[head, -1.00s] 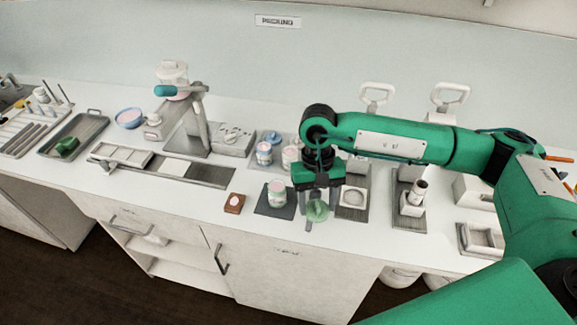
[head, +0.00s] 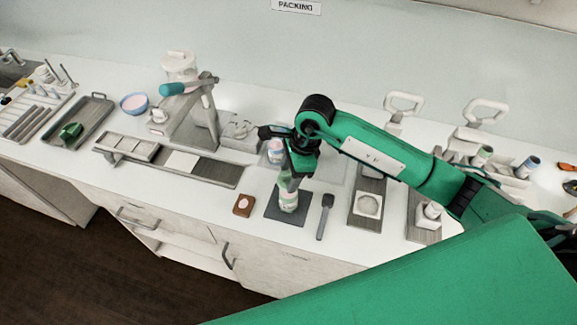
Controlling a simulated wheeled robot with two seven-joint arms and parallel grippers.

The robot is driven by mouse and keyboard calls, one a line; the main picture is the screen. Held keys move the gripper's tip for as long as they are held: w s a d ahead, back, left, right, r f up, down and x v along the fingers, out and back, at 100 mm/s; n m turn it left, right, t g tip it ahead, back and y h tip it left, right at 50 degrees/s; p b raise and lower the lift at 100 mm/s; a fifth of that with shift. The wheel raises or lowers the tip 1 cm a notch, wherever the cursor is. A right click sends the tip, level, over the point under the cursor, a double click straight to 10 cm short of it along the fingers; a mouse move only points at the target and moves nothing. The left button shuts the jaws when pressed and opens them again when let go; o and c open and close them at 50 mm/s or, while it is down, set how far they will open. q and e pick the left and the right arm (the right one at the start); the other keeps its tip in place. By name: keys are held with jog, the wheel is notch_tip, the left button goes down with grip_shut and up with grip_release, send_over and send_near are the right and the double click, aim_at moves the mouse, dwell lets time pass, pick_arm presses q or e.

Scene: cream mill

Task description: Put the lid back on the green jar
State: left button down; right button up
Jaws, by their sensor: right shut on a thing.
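The green jar (head: 288,202), small and pale with a green band, stands upright on a dark square mat (head: 274,211) near the front of the counter. My right gripper (head: 291,176) points down right over the jar. It is shut on the pale green lid (head: 287,184), which is at the jar's mouth and partly hidden by the fingers. I cannot tell whether the lid touches the rim. My left gripper is not in view.
A small brown block (head: 243,206) lies left of the mat and a dark spatula (head: 325,215) lies right of it. A board with a white dish (head: 369,205) is further right. Other jars (head: 275,151) stand behind my gripper. The counter's front edge is close.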

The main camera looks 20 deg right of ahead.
jog(key=shift+f+b, duration=0.35)
jog(key=shift+f, duration=0.55)
jog(key=shift+f+b, duration=0.65)
jog(key=shift+f, duration=0.2)
jog(key=shift+f+b, duration=0.4)
jog(key=shift+b, duration=0.1)
jog(key=shift+b, duration=0.4)
jog(key=shift+b, duration=0.4)
jog(key=shift+f+b, duration=0.65)
jog(key=shift+b, duration=0.95)
dwell(0.9)
dwell(0.4)
